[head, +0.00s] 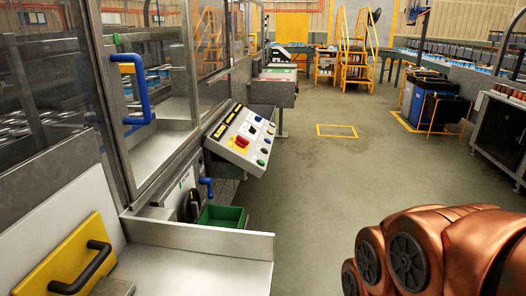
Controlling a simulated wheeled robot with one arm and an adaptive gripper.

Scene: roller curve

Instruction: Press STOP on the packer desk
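A slanted control desk (247,137) is mounted on the side of the packing machine, left of centre in the head view. Its face carries several small coloured buttons, a small display and yellow label strips. A larger red button on a yellow backing (241,142) stands out near its lower left. A green button (260,162) sits at the lower right edge. The lettering is too small to read, so I cannot tell which button is marked STOP. My copper-coloured arm fills the lower right, well apart from the desk. My gripper is not in view.
Glazed machine doors with a blue handle (143,92) stand at left. A metal ledge (190,236) and a green bin (221,216) lie below the desk. Open floor (320,190) lies to its right. Blue bins (437,107) and yellow steps (357,62) stand farther off.

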